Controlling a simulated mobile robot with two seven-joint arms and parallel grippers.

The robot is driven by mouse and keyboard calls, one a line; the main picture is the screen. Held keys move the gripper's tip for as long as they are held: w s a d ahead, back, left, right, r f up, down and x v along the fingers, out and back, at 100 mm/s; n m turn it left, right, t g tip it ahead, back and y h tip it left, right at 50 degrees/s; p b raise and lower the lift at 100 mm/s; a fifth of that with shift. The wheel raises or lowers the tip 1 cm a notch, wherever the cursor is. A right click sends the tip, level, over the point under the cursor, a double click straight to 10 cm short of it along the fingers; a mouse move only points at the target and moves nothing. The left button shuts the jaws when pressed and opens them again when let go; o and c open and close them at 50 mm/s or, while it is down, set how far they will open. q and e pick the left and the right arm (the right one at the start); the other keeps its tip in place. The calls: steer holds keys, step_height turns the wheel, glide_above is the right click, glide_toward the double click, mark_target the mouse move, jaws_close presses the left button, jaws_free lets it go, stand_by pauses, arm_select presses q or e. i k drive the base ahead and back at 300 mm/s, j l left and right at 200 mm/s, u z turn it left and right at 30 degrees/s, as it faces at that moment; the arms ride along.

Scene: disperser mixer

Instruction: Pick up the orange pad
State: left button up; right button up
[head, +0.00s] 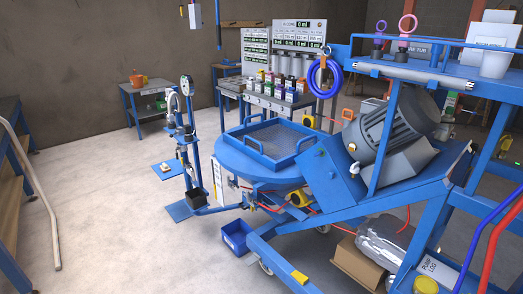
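I cannot single out the orange pad for certain. A small flat yellow-orange piece (299,277) lies on the blue frame leg at the bottom centre. A small orange item (347,114) shows behind the round blue table, right of centre, too small to make out. An orange pot (137,79) stands on a small blue table at the back left. Neither of my grippers shows in the head view.
A round blue table (232,156) carries a blue tray (245,149). A grey motor (391,124) sits on the blue machine frame at right. A blue bin (236,239) stands on the floor. The pale floor (110,210) at left is mostly clear.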

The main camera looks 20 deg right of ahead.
mark_target(165, 168)
steer(key=u, duration=0.55)
steer(key=i+u, duration=0.1)
steer(key=i, duration=6.3)
steer(key=i+z, duration=0.15)
steer(key=z, duration=0.2)
steer(key=i+z, duration=0.15)
steer(key=z, duration=0.15)
steer(key=i+j+z, duration=0.1)
steer(key=z, duration=0.25)
steer(key=i, duration=0.1)
